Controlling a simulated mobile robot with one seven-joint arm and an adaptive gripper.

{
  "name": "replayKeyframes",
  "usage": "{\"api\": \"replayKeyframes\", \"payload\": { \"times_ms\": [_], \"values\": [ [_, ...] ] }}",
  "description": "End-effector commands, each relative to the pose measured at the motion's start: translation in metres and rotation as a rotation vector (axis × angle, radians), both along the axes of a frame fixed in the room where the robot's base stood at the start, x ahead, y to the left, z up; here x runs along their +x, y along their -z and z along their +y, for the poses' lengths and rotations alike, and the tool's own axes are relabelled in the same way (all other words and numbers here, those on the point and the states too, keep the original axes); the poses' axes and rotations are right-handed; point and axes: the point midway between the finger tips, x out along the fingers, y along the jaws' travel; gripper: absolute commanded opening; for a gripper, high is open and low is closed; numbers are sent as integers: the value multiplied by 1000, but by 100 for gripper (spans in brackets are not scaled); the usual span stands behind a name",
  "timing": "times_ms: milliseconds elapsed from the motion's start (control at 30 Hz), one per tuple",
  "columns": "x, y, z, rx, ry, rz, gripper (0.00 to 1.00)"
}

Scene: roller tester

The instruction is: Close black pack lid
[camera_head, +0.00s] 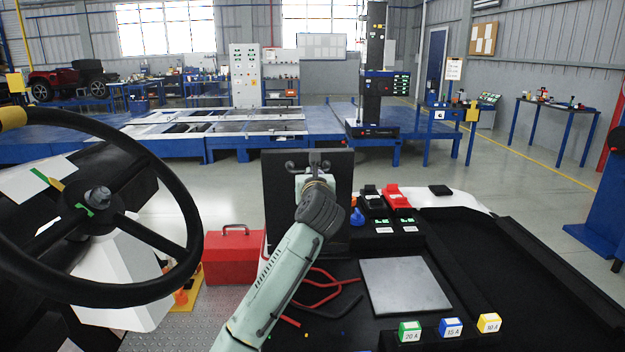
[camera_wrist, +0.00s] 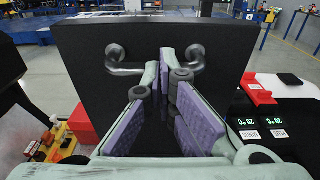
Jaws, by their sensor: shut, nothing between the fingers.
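A large black panel (camera_head: 335,163), which looks like the black pack's lid, stands upright behind my gripper. In the wrist view the lid (camera_wrist: 90,75) fills much of the picture and carries a metal handle (camera_wrist: 120,66) with two bent ends. My gripper (camera_head: 312,178) is in front of the panel, near the handle. In the wrist view its fingers (camera_wrist: 163,78) are shut and empty, with the tips between the two handle ends. I cannot tell whether they touch it. The arm hides part of the panel's lower edge.
Right of the panel are a black block (camera_head: 371,200) and a red block (camera_head: 397,196). A grey plate (camera_head: 405,285) and coloured fuse blocks (camera_head: 450,327) lie in front. Red cables (camera_head: 322,290), a red toolbox (camera_head: 233,258) and a steering wheel (camera_head: 190,215) are to the left.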

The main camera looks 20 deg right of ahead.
Motion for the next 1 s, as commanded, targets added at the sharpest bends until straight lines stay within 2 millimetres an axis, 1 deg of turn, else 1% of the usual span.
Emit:
{"api": "replayKeyframes", "payload": {
  "times_ms": [33,167,200,400,500,700,1000],
  "values": [
    [9,-7,-2,3,-3,-1,0],
    [37,-14,-10,3,-3,-2,0],
    [47,-15,-13,4,-3,-1,0],
    [94,-16,-27,2,-3,-2,0],
    [112,-14,-32,1,-2,-1,0],
    [140,-10,-40,0,-2,-1,0],
    [168,0,-48,0,-2,1,0]
  ]
}}
